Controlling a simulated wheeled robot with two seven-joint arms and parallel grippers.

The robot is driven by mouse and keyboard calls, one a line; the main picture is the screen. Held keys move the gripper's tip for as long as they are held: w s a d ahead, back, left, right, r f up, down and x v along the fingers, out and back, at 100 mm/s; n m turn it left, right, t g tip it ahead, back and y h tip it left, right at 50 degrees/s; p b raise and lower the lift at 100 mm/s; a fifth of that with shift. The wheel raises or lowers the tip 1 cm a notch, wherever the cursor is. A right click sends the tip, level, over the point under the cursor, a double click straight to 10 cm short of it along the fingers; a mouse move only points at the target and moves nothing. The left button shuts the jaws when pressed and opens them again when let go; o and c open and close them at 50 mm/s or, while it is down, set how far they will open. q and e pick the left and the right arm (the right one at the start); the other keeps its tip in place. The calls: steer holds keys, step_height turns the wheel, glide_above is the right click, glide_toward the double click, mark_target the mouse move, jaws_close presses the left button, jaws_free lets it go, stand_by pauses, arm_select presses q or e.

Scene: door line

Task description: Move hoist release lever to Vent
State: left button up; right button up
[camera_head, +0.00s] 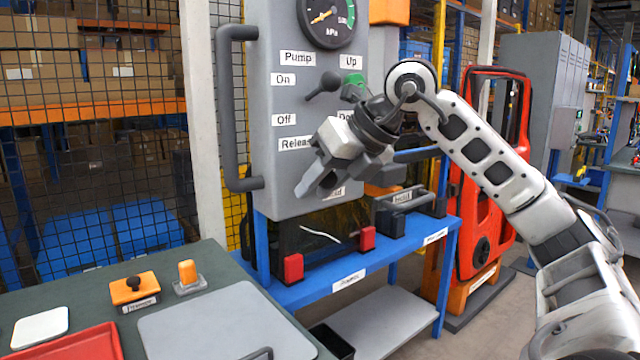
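The grey hoist panel (278,190) stands upright at top centre. A "Release" label (294,144) is on its lower part, and a partly covered label (336,193) ending in "ld" is below. My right gripper (312,186) is in front of this lower area, its fingers pointing down and left. It hides the place beside the Release label, so I cannot make out the release lever or its position. I cannot tell whether the fingers touch anything or how far apart they are. My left gripper is not in view.
A dark pump lever (324,86) sits by the On and Off labels, with a green knob (354,84) beside it. A gauge (327,18) is above. A large grey handle (228,110) juts from the panel's left side. A blue bench (330,274) stands below.

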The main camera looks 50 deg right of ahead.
steer(key=v, duration=1.6)
steer(key=shift+a, duration=0.1)
